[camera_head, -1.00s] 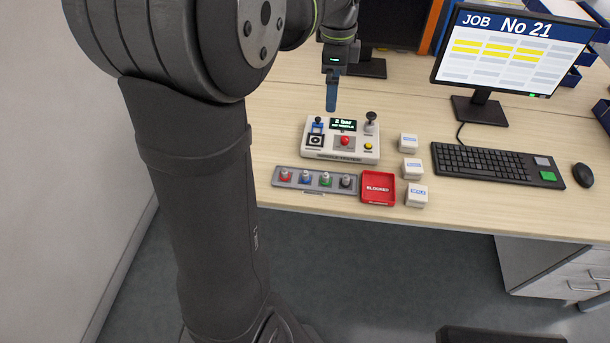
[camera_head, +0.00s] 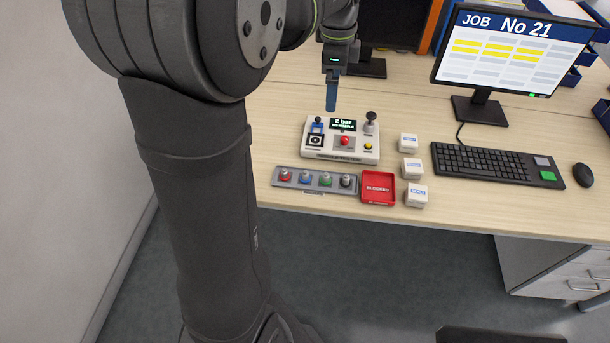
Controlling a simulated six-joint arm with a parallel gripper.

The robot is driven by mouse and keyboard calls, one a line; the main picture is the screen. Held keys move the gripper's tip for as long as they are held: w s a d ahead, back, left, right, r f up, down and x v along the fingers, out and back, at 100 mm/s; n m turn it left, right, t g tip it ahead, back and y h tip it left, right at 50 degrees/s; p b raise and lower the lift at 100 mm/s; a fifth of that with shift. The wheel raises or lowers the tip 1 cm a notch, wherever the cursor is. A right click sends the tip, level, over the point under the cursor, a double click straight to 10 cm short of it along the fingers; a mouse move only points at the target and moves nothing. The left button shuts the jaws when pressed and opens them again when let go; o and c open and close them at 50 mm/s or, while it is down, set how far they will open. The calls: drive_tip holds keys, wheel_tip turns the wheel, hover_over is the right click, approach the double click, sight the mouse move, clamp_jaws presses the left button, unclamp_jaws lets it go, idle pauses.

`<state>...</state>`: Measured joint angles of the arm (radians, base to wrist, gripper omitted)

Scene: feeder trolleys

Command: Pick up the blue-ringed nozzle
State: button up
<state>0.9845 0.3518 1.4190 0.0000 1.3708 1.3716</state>
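The blue-ringed nozzle (camera_head: 305,178) stands in a grey rack (camera_head: 315,190) near the desk's front edge. It is second from the left, between a red-ringed nozzle (camera_head: 285,175) and a green-ringed nozzle (camera_head: 325,180). A dark-ringed nozzle (camera_head: 346,182) is at the rack's right end. My gripper (camera_head: 331,106) points down above the desk, behind and above the rack, and appears over the back edge of the tester box. Its blue fingers overlap in this view, so their gap cannot be seen. It is apart from the nozzles.
A white tester box (camera_head: 317,154) with buttons and a black-knobbed lever stands behind the rack. A red tray (camera_head: 378,201) marked BLOCKED adjoins the rack's right end. Several small white boxes (camera_head: 412,168) stand right of it. A keyboard (camera_head: 492,165), mouse (camera_head: 583,175) and monitor (camera_head: 511,51) are farther right.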

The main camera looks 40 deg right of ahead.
drive_tip(key=shift+c, duration=0.2)
drive_tip(key=c, duration=1.2)
drive_tip(key=shift+o, duration=0.2)
drive_tip(key=n, duration=1.2)
hover_over(305, 171)
drive_tip(key=f, duration=2.6)
drive_tip(key=shift+s, duration=0.3)
drive_tip(key=shift+w+f, duration=0.2)
drive_tip(key=shift+f, duration=2.6)
